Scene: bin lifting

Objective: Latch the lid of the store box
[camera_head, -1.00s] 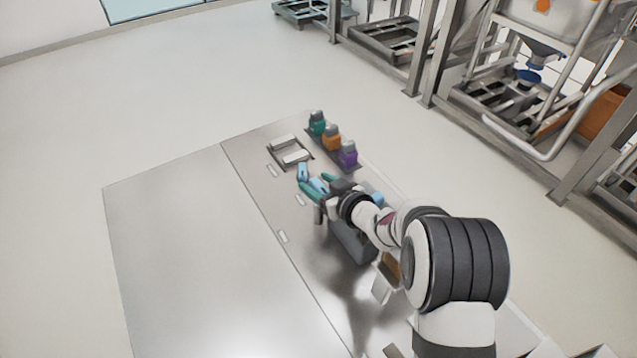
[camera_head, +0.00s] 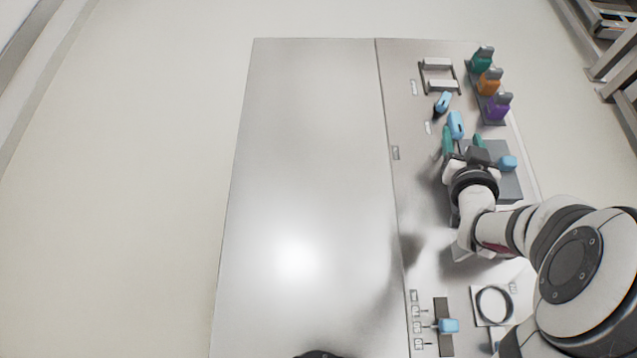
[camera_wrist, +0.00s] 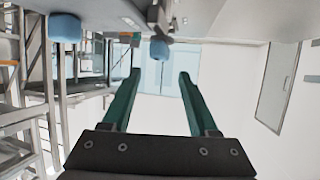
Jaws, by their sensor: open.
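A grey box (camera_head: 508,187), which looks like the store box, stands on the right strip of the table, partly hidden by my arm. A blue knob-like part (camera_head: 507,163) sits at its right side; whether it belongs to the lid or latch I cannot tell. My gripper (camera_head: 463,139) is open and empty, its green fingers pointing to the far side, at the box's far left. A light-blue piece (camera_head: 455,124) shows just past the fingertips. In the wrist view, a blue piece (camera_wrist: 159,50) shows beyond the gap between my open fingers (camera_wrist: 160,74). The lid's state is unclear.
Green (camera_head: 482,60), orange (camera_head: 489,82) and purple (camera_head: 498,107) items stand in a row at the far right. A white-barred rack (camera_head: 438,75) and a blue-and-black item (camera_head: 442,103) lie nearby. A ring plate (camera_head: 478,299) is at the front. The left table (camera_head: 300,170) is clear.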

